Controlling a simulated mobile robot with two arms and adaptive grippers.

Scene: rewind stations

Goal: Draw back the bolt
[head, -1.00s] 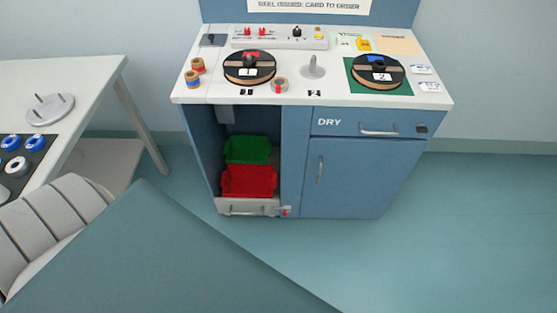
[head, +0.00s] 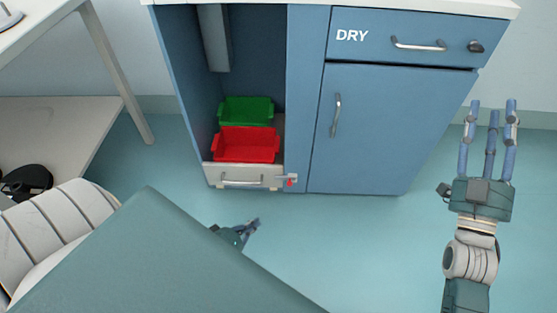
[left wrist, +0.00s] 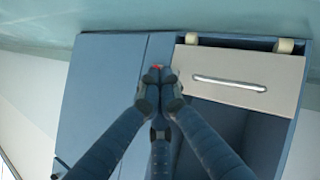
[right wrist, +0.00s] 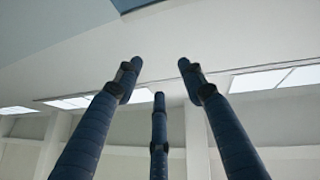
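The bolt (head: 287,180) is a small metal piece with a red end, at the lower right of the pale drawer (head: 222,180) under the cabinet's open bay. In the head view my left gripper (head: 256,224) is low, in front of and below the bolt and apart from it; my own body hides part of its arm. In the left wrist view its fingertips (left wrist: 158,76) are drawn close together and empty, with the bolt's red end (left wrist: 156,67) just past them and the rest hidden. My right gripper (head: 489,106) is open and empty, raised to the right of the cabinet; its fingers (right wrist: 157,80) are spread.
A red tray (head: 246,145) and a green tray (head: 246,110) stand in the bay above the drawer. A blue door (head: 385,130) and a drawer marked DRY (head: 375,36) are to the right. A white table (head: 45,12) stands left. The floor in front is clear.

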